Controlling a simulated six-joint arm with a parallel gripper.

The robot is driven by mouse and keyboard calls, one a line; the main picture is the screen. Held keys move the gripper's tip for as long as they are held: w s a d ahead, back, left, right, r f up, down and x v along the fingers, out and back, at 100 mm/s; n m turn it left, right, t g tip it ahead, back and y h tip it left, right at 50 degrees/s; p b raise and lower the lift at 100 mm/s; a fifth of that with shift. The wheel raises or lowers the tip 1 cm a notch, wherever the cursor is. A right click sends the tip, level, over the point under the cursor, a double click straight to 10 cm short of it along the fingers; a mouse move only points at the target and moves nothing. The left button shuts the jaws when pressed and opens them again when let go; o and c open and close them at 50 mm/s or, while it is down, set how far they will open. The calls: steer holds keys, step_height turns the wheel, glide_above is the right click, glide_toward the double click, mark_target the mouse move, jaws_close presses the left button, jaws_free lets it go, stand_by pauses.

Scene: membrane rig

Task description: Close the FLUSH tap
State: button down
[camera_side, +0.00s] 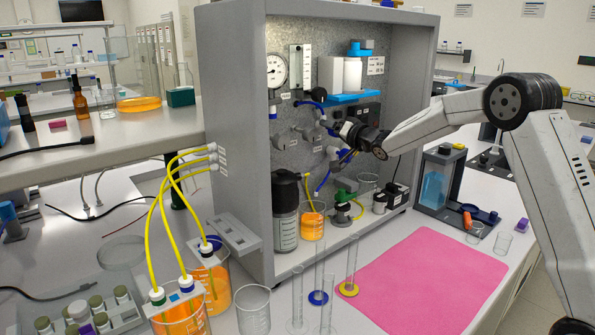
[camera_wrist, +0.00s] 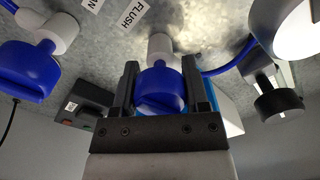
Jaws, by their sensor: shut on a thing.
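The FLUSH tap (camera_wrist: 160,92) is a round blue knob with a raised grip bar, on a white fitting under the FLUSH label (camera_wrist: 131,13) in the wrist view. My gripper (camera_wrist: 161,85) has one dark finger on each side of this knob and is shut on it. In the side view my gripper (camera_side: 350,130) reaches into the grey cabinet at the back panel. The arm hides most of the tap there, and the knob's exact angle is hard to read.
Another blue tap (camera_wrist: 30,72) is left of my gripper in the wrist view, and a black-knobbed valve (camera_wrist: 279,104) is at the right. The grey cabinet wall (camera_side: 233,140) bounds the rig. A pink mat (camera_side: 430,285) lies clear in front.

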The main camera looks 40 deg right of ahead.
steer(key=shift+m, duration=0.6)
steer(key=shift+c, duration=0.4)
jaws_free()
steer(key=shift+s, duration=0.15)
steer(key=s, duration=0.7)
steer(key=shift+s, duration=0.25)
